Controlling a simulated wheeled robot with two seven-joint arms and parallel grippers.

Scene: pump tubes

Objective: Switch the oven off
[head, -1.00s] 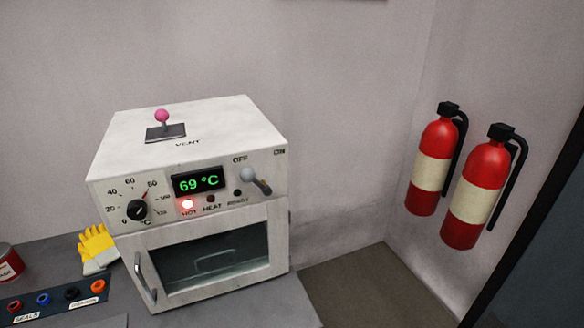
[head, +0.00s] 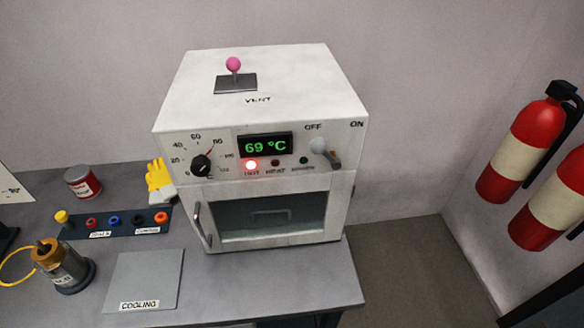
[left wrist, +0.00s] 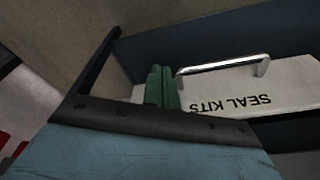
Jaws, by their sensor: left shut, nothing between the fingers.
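The white oven (head: 345,205) stands on the grey bench in the head view, its glass door closed. Its switch has a grey ball knob (head: 318,146) under the OFF label, left of a dark base piece (head: 335,161). The ON label is farther right. The green display (head: 265,146) reads 69 °C. The red HOT lamp (head: 251,165) glows; the HEAT lamp (head: 275,162) looks dark. A dial (head: 201,166) is on the left. My left gripper (left wrist: 161,85) shows green fingers together, empty, in the left wrist view, away from the oven. My right gripper is not in view.
A pink-knobbed vent lever (head: 233,66) stands on the oven top. Yellow gloves (head: 160,180), a red can (head: 82,182) and a seals rack (head: 110,222) are left of it. Fire extinguishers (head: 530,145) hang at right.

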